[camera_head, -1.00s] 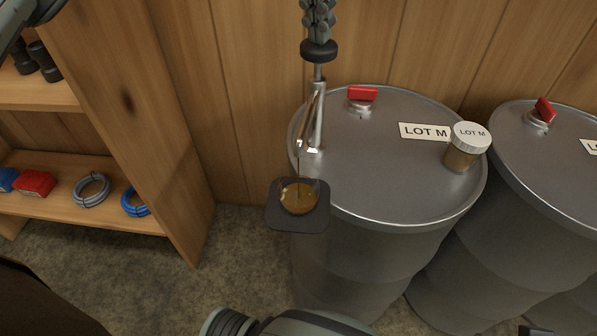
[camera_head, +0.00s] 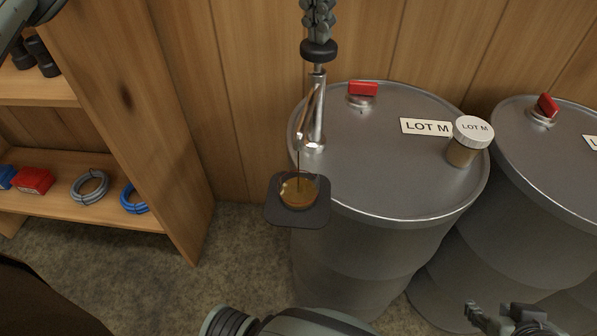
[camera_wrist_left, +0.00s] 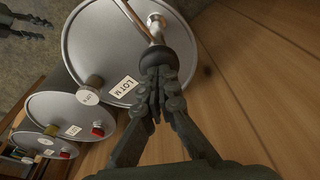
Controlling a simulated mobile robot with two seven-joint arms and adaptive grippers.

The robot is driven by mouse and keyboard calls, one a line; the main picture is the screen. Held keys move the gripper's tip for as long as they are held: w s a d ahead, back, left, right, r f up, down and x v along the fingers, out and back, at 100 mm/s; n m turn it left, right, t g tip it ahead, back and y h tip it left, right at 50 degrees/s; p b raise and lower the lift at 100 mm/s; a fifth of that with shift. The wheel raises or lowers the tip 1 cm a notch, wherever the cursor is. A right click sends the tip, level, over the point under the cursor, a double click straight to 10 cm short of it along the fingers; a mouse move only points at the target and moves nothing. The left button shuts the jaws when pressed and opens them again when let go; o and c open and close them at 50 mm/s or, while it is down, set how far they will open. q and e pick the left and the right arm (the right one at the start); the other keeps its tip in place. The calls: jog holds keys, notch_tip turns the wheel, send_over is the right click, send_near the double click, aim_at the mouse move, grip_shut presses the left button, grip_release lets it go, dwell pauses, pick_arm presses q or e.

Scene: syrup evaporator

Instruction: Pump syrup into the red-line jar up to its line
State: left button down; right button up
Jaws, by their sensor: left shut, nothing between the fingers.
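The pump has a black knob (camera_head: 319,50) on a metal shaft and a metal spout (camera_head: 313,125) at the left edge of the LOT M drum (camera_head: 390,190). A thin amber stream falls from the spout into a small clear jar (camera_head: 299,192) with amber syrup inside. The jar sits on a dark square plate (camera_head: 312,217). I cannot make out its red line. My left gripper (camera_head: 318,18) is shut and empty, its fingertips right above the knob; it fills the middle of the left wrist view (camera_wrist_left: 160,85). My right gripper (camera_head: 503,320) is open and empty at lower right.
A white-lidded sample jar (camera_head: 468,142) and a red-handled cap (camera_head: 362,91) are on the drum top. Another drum (camera_head: 545,180) stands at the right. A wooden shelf (camera_head: 100,190) at the left holds hose coils. The floor (camera_head: 235,275) between shelf and drum is clear.

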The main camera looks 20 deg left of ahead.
pick_arm(q)
jog(key=shift+f, duration=0.2)
pick_arm(e)
jog(key=shift+w+a+r, duration=0.2)
jog(key=shift+w+a, duration=0.15)
jog(key=shift+w, duration=0.05)
pick_arm(q)
jog(key=shift+r, duration=0.1)
jog(key=shift+w+p+v, duration=0.25)
jog(key=shift+p+v, duration=0.6)
jog(key=shift+v, duration=0.35)
jog(key=shift+w+p+v, duration=0.25)
jog(key=shift+p+v, duration=0.6)
jog(key=shift+v, duration=0.35)
jog(key=shift+d+r, duration=0.1)
pick_arm(e)
notch_tip(320, 180, up, 3)
jog(key=shift+r, duration=0.2)
